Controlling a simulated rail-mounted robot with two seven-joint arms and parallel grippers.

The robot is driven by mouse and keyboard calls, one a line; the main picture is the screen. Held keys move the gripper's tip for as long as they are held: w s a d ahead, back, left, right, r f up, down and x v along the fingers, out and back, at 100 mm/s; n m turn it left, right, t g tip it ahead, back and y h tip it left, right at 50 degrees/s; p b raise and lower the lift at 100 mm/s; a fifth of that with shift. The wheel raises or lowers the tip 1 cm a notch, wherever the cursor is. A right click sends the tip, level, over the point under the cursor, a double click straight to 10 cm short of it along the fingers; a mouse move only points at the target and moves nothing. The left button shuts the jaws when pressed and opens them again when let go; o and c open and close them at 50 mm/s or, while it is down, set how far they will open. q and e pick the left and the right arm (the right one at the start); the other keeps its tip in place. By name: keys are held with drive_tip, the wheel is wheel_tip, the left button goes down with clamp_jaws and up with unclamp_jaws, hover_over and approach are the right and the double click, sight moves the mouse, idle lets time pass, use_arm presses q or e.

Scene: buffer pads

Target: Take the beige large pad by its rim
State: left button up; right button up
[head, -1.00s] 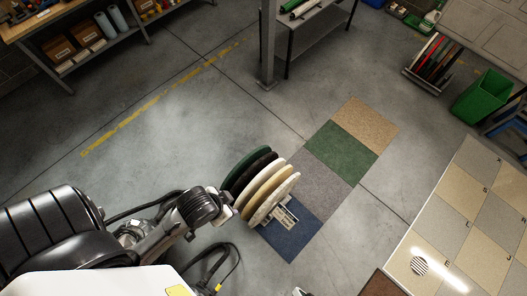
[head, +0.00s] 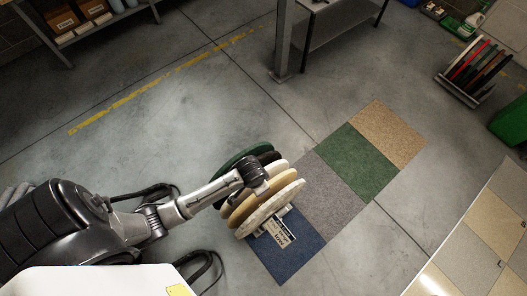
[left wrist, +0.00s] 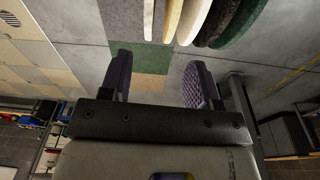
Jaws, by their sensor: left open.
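The beige large pad (head: 255,197) stands on edge in a row of round pads, between a cream pad and an outer off-white pad. It also shows at the top of the left wrist view (left wrist: 172,18). My left gripper (head: 261,186) is over the upper part of the row in the head view, hiding part of the pads. In the left wrist view its two dark ridged fingers (left wrist: 158,62) are apart with nothing between them. The pad edges appear just beyond the fingertips; contact cannot be told. My right gripper is not in view.
A green pad (head: 236,160) and a black pad stand at the row's far end. Grey, green and tan tiles continue to the upper right. A metal post (head: 283,45) stands behind; the floor between is clear.

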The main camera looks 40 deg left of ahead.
use_arm(q)
drive_tip(key=shift+n+g, duration=0.5)
drive_tip(key=shift+g, duration=0.1)
drive_tip(key=w+a+f+b, duration=0.1)
drive_tip(key=w+f+b, duration=0.1)
drive_tip(key=f+b, duration=0.2)
drive_tip(key=w+a+f+b, duration=0.1)
drive_tip(key=f+b, duration=0.3)
drive_tip(key=f, duration=0.6)
drive_tip(key=w+a+f+b, duration=0.1)
drive_tip(key=w+f+b, duration=0.2)
drive_tip(key=f, duration=0.5)
drive_tip(key=shift+w+a+b, duration=0.25)
drive_tip(key=shift+a+b, duration=0.15)
drive_tip(key=shift+b, duration=0.4)
drive_tip(key=shift+f+b, duration=0.35)
drive_tip(key=shift+f, duration=0.55)
drive_tip(key=f+b, duration=0.3)
drive_tip(key=f, duration=0.2)
drive_tip(key=shift+d, duration=0.2)
drive_tip(key=shift+w, duration=0.1)
drive_tip(key=c, duration=0.3)
clamp_jaws()
